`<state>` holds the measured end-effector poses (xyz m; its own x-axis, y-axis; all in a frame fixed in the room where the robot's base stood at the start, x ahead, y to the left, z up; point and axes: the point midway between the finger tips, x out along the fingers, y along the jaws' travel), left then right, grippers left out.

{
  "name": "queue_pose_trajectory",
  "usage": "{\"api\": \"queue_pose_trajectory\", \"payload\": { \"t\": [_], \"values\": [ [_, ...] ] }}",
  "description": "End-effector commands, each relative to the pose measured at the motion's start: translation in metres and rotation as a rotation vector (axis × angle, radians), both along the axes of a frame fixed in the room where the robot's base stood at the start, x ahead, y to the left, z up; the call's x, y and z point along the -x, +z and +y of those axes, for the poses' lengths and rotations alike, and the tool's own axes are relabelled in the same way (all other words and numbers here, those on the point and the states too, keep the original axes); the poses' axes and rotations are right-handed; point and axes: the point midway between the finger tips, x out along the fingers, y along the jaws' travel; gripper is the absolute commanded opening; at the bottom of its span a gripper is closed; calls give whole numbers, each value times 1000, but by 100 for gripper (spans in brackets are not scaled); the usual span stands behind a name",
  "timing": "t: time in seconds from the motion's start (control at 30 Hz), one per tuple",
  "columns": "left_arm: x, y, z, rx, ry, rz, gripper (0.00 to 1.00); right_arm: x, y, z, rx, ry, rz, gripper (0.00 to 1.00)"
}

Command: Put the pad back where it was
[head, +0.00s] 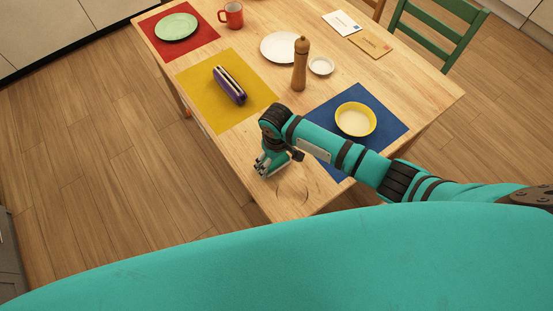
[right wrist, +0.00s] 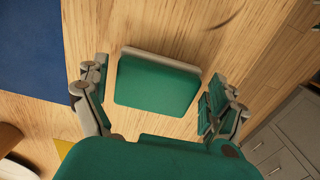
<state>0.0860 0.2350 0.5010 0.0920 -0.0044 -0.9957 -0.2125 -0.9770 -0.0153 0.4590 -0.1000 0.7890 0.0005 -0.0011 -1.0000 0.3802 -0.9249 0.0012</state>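The pad, a green block with a pale grey edge (right wrist: 158,83), lies on the wooden table in the right wrist view. In the head view I cannot make it out; my right gripper covers that spot. My right gripper (right wrist: 157,85) is open above the pad, one finger on each side, with a narrow strip of wood showing between each finger and the pad. In the head view this gripper (head: 265,166) points down near the table's front left edge. My left gripper is not in view.
A dark ring mark (head: 292,191) is on the bare table front corner. A blue mat (head: 323,121) with a yellow bowl (head: 355,119), a yellow mat (head: 203,95) with a purple oblong item (head: 230,86), and a pepper mill (head: 300,66) stand around.

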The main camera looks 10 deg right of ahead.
Motion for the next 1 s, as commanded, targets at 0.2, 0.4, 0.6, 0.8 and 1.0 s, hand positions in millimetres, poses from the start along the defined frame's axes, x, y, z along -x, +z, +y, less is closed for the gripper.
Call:
{"api": "queue_pose_trajectory", "payload": {
  "t": [0.2, 0.4, 0.6, 0.8, 1.0],
  "values": [
    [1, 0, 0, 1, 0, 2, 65, 0, 0, 0, 0, 0, 0, 100],
    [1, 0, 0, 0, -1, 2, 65, -1, 10, 0, 0, -1, -1, 100],
    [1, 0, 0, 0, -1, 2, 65, -2, 47, 0, -2, 1, -6, 100],
    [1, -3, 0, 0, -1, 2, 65, -1, 89, 0, -2, 1, -3, 100],
    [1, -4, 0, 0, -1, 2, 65, -1, 116, 0, -2, -1, -1, 100]
  ]
}}
